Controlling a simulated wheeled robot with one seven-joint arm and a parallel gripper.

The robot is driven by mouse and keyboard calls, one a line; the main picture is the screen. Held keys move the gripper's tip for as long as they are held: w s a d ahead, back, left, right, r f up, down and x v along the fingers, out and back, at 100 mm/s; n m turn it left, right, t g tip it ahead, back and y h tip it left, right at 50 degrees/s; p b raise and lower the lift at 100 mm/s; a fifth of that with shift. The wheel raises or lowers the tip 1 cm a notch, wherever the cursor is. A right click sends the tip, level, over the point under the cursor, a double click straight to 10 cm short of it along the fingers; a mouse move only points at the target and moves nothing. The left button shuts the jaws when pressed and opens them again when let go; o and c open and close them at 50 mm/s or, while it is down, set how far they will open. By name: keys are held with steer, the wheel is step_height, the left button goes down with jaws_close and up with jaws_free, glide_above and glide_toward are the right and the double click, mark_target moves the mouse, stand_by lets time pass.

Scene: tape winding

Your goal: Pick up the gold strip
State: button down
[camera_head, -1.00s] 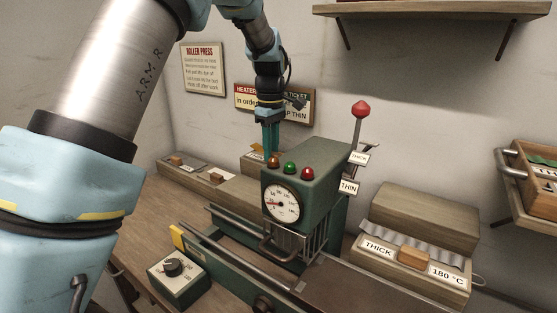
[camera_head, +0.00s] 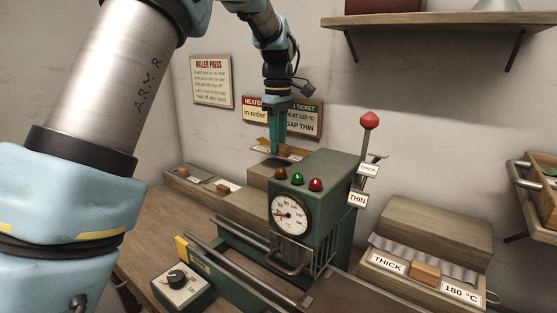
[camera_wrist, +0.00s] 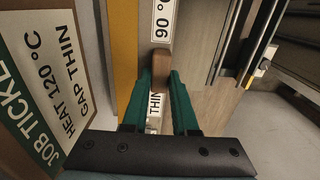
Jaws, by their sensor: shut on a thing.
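The gold strip (camera_wrist: 123,50) shows in the wrist view as a long flat golden band, left of my fingers. Beside it is a white label card (camera_wrist: 163,20) with "THIN" and a number ending in 90 or similar, with a small brown wooden block (camera_wrist: 162,64) on it. My gripper (camera_wrist: 162,85) is shut on this block. In the head view my gripper (camera_head: 277,148) points down behind the green press, and the strip with its card (camera_head: 292,153) shows as a tilted golden-brown piece at the fingertips, above a wooden block. Its far end is partly hidden.
The green roller press (camera_head: 330,190) with dial, lamps and red-knobbed lever stands in front of my gripper. A wavy silver strip with a "THICK 180 °C" card (camera_head: 388,262) lies at right. A job ticket (camera_head: 303,117) hangs close behind. A shelf (camera_head: 440,22) is above right.

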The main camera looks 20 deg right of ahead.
step_height(320, 180, up, 22)
stand_by(0.5)
stand_by(1.2)
